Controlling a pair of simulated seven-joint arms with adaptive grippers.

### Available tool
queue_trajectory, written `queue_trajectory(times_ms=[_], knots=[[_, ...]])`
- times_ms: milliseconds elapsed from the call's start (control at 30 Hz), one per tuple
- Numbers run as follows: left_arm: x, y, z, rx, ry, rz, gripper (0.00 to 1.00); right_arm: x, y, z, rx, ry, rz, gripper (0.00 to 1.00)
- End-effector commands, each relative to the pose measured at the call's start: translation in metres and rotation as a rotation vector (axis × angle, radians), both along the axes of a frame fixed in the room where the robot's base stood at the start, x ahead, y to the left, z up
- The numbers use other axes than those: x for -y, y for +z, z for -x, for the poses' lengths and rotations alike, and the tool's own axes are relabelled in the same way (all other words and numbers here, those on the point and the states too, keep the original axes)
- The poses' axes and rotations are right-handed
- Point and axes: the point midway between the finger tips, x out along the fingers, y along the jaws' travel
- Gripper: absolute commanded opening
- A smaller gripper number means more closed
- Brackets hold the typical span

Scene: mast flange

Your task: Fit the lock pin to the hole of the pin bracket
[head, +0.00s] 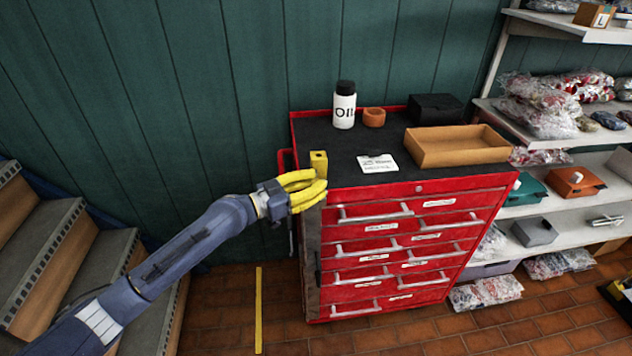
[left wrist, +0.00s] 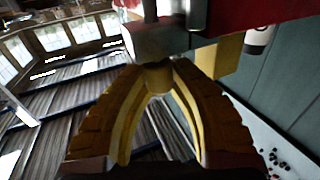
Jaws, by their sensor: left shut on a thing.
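The pin bracket (head: 319,163) is a yellow block with a dark hole in its top, at the front left corner of the cabinet top in the head view. A yellow piece, seemingly this bracket (left wrist: 229,60), shows right of my fingertips in the left wrist view. My left gripper (head: 322,186) is just in front of and below the bracket, its yellow fingers closed. In the left wrist view the fingertips (left wrist: 157,76) meet around a small part below a grey block, seemingly the lock pin (left wrist: 155,40). The fingers hide the pin in the head view. My right gripper is out of view.
The red cabinet (head: 420,262) has several drawers with protruding handles. Shelves stand right, steps left.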

Motion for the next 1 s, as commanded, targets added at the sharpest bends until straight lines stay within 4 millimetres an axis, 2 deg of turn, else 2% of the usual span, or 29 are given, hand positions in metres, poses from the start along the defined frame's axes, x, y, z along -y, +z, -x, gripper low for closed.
queue_trajectory(times_ms=[500, 533, 733, 1000], knots=[[0.0001, -0.0103, 0.0003, -0.001, 0.001, 0.002, 0.0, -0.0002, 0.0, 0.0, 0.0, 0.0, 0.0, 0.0], [0.0001, -0.0101, 0.0003, -0.001, 0.001, 0.002, 0.24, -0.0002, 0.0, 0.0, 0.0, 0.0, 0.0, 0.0], [0.0001, -0.01, 0.0003, 0.0, 0.0, 0.001, 0.48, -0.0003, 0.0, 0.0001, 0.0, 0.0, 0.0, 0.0], [-0.0009, -0.0104, 0.0006, -0.001, 0.001, 0.001, 0.48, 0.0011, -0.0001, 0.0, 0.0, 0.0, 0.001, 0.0]])
